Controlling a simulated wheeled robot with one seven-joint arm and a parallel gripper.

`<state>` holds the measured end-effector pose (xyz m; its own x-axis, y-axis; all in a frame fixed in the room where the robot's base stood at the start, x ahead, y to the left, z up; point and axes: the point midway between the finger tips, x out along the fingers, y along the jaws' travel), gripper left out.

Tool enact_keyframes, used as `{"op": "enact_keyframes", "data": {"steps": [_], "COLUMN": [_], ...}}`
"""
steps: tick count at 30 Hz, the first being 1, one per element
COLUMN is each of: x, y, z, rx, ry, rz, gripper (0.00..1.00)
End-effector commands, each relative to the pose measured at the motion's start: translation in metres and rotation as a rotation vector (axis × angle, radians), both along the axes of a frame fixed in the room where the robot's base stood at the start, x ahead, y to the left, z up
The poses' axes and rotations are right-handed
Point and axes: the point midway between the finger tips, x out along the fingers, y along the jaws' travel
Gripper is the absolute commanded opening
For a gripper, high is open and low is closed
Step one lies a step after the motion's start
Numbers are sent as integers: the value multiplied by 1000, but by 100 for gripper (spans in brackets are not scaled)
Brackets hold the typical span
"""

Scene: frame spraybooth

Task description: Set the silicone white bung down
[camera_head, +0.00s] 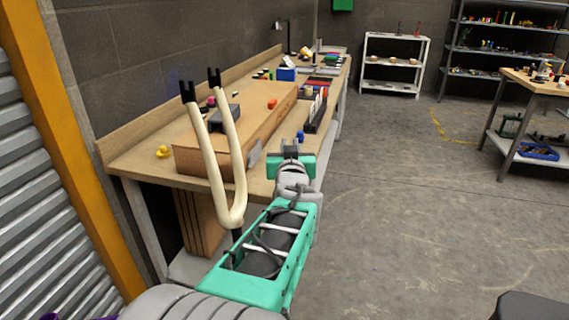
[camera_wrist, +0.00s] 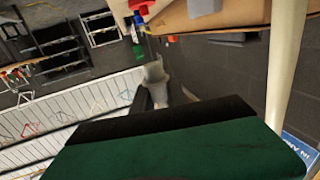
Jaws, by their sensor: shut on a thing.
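My gripper (camera_head: 290,147) is over the near right part of the wooden workbench (camera_head: 145,168), by its front edge. In the wrist view the dark fingers (camera_wrist: 156,97) are shut on a small pale grey-white piece (camera_wrist: 154,73), which I take to be the silicone white bung. Its shape is blurred and partly covered by the fingers. In the head view the bung is hidden behind my gripper. I cannot tell whether it touches anything below.
A small blue item (camera_head: 300,136) is close behind my gripper. A yellow duck (camera_head: 163,152) sits at the left.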

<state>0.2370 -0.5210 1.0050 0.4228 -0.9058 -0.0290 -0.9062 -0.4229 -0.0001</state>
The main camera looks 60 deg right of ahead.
Motion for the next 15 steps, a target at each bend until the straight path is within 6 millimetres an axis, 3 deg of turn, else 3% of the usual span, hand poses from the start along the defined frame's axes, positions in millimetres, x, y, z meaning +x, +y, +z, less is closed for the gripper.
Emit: {"op": "enact_keyframes", "data": {"steps": [3,6,15], "x": [23,33,49], "y": [-27,-44,-70], "z": [-18,-44,-78], "rx": [5,6,0], "ry": [0,1,-1], "rz": [7,4,0], "gripper": [0,0,0]}}
